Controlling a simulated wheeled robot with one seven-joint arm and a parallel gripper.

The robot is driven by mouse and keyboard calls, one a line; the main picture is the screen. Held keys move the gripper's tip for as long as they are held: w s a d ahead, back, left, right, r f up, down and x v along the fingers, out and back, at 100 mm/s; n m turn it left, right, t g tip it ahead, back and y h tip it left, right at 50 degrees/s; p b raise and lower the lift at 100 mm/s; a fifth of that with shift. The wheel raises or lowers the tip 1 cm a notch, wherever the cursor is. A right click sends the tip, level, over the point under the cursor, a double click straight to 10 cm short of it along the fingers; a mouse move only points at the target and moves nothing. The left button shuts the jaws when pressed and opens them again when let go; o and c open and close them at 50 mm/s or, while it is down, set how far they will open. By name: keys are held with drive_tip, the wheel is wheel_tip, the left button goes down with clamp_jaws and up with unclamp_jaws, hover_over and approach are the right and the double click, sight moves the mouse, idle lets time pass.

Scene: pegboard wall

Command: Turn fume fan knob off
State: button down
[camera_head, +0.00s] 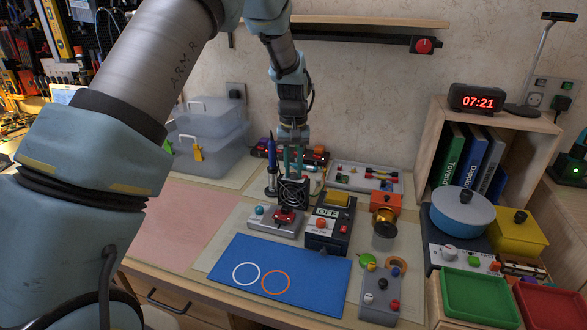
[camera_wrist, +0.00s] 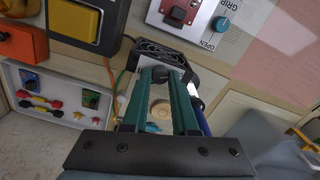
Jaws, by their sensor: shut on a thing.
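The fume fan is a small black box with a round grille (camera_head: 291,192), standing at the back of the bench behind the grey PCB-holder-like base. It also shows in the wrist view (camera_wrist: 150,52) just beyond my fingertips. My gripper (camera_head: 292,172) points down at the top of the fan; its green fingers also fill the middle of the wrist view (camera_wrist: 169,74). The fingers are closed on the small dark fan knob (camera_wrist: 160,75), which is mostly hidden between their tips. The knob's pointer and setting cannot be made out.
A blue soldering iron (camera_head: 271,152) stands close left of the fan. A black power unit marked OFF (camera_head: 325,232) stands at its right. A grey tray of small parts (camera_head: 350,180) lies behind right. The blue mat (camera_head: 320,267) in front is clear.

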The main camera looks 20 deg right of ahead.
sight(293, 174)
drive_tip(key=c, duration=0.7)
unclamp_jaws()
wheel_tip(293, 174, up, 11)
drive_tip(key=b, duration=0.2)
drive_tip(key=shift+a+f, duration=0.1)
drive_tip(key=shift+a, duration=0.05)
drive_tip(key=s+a+f+n+t, duration=0.1)
drive_tip(key=a+n, duration=0.1)
drive_tip(key=a, duration=1.2)
drive_tip(key=s+a+f+n, duration=0.1)
drive_tip(key=s+a+f, duration=0.1)
drive_tip(key=a, duration=1.2)
drive_tip(key=s+a+f+n, duration=0.1)
drive_tip(key=s+a+f, duration=0.1)
drive_tip(key=s+a, duration=0.6)
drive_tip(key=shift+a+f+t, duration=0.15)
drive_tip(key=shift+a+t, duration=0.15)
drive_tip(key=shift+a, duration=0.15)
